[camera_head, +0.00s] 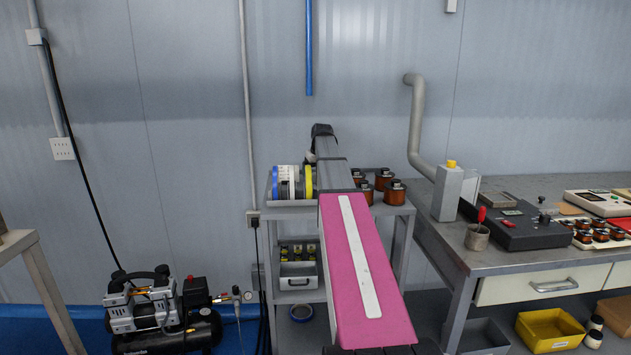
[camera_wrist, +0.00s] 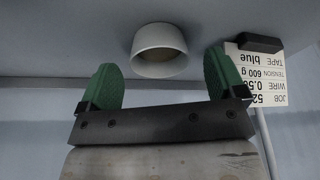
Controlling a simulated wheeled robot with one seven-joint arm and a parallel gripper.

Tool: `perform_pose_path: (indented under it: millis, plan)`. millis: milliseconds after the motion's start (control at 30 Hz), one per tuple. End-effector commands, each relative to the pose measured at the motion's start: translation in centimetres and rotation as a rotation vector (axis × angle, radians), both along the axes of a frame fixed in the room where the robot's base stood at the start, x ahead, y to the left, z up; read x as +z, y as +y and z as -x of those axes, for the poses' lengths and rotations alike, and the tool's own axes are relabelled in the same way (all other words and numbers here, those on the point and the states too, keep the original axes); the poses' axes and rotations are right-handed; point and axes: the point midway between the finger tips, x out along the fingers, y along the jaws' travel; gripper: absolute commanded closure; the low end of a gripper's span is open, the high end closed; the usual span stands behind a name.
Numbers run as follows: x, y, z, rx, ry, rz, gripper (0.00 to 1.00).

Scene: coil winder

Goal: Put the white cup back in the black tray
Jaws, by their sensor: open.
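The white cup (camera_wrist: 158,36) shows in the wrist view at the top middle, against a grey surface. Its round rim and a brownish inside face the camera. My gripper (camera_wrist: 160,60) has two green fingers spread apart, and the cup appears in the gap between their tips. Whether it lies between the fingers in depth or beyond them I cannot tell. In the head view my arm hides much of the area around the gripper, and I cannot make out the cup there. I cannot identify the black tray with certainty in either view.
A job card (camera_wrist: 262,75) is beside the right finger. A grey cart carries wire spools (camera_head: 292,183) and copper coils (camera_head: 394,193) on either side of my arm. The workbench (camera_head: 520,260) at right holds a black device (camera_head: 520,231) and a small pot (camera_head: 478,238).

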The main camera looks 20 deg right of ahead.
Motion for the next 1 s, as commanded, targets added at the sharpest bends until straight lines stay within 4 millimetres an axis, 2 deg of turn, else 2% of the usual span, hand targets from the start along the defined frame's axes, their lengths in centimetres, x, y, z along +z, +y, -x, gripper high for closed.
perform_pose_path:
  millis: [33,133,367,400,533,667,700,1000]
  plan:
    - [-0.9,0.0,-0.3,0.0,0.002,-0.001,0.11]
    - [-1.8,0.1,-0.6,0.0,0.001,-0.001,0.11]
    - [-2.1,0.1,-0.6,0.0,0.0,0.0,0.11]
    - [-2.1,0.1,-0.6,0.0,0.0,0.0,0.17]
    - [-2.1,0.1,-0.6,0.0,0.0,0.0,0.59]
    - [-2.0,0.1,-0.6,0.0,0.0,0.0,0.62]
    - [-2.0,0.1,-0.6,0.0,0.0,0.0,0.66]
    - [-1.8,0.1,-0.6,0.0,0.0,0.0,0.66]
